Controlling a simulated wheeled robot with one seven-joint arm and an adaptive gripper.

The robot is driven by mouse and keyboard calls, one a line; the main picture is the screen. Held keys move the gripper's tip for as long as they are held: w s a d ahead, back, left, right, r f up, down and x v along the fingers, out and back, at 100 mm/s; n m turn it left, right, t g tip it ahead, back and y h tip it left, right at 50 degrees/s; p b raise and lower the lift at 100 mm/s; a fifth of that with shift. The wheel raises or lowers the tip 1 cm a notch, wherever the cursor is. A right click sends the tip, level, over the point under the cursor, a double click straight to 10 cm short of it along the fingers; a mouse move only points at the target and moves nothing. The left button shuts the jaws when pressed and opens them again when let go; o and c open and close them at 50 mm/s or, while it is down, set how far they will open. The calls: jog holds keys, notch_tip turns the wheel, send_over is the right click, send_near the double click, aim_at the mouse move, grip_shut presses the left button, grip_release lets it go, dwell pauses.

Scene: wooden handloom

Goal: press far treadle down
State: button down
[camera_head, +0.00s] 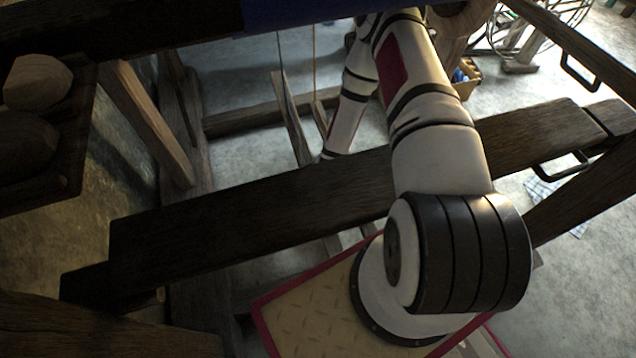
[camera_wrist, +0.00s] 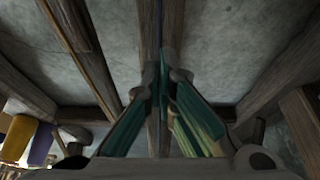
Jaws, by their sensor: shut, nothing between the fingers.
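Two narrow wooden treadles show in the head view, a left one (camera_head: 291,118) and a right one (camera_head: 320,118), each with a thin cord rising near it. My gripper is hidden in the head view behind the dark wooden beam. In the wrist view my gripper (camera_wrist: 161,62) is shut and empty, its green-sided fingers together. The fingertips are over a bar (camera_wrist: 149,22) running up the middle, which looks like one treadle. The other bar (camera_wrist: 82,48) slants on the left, apart from the fingers. I cannot tell whether the fingertips touch the middle bar.
The broad dark beam (camera_head: 250,207) crosses between the head camera and the treadles. Loom posts (camera_head: 147,122) stand at left, and a low crossbar (camera_head: 243,119) lies behind. Yellow (camera_wrist: 18,138) and purple (camera_wrist: 41,146) items are at the wrist view's left edge. Grey floor is open around the treadles.

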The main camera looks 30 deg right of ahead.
jog(key=f+b, duration=0.1)
jog(key=f, duration=0.1)
jog(key=f+b, duration=0.1)
jog(key=f, duration=0.1)
jog(key=shift+w+f+b, duration=0.1)
jog(key=shift+w+b, duration=0.15)
jog(key=shift+b, duration=0.05)
jog(key=f+b, duration=0.4)
jog(key=f, duration=0.1)
jog(key=shift+s+f, duration=0.1)
jog(key=shift+s, duration=0.1)
jog(key=shift+r+p, duration=0.3)
notch_tip(320, 180, up, 8)
jog(key=p, duration=0.5)
jog(key=shift+w+f, duration=0.15)
jog(key=shift+f, duration=0.1)
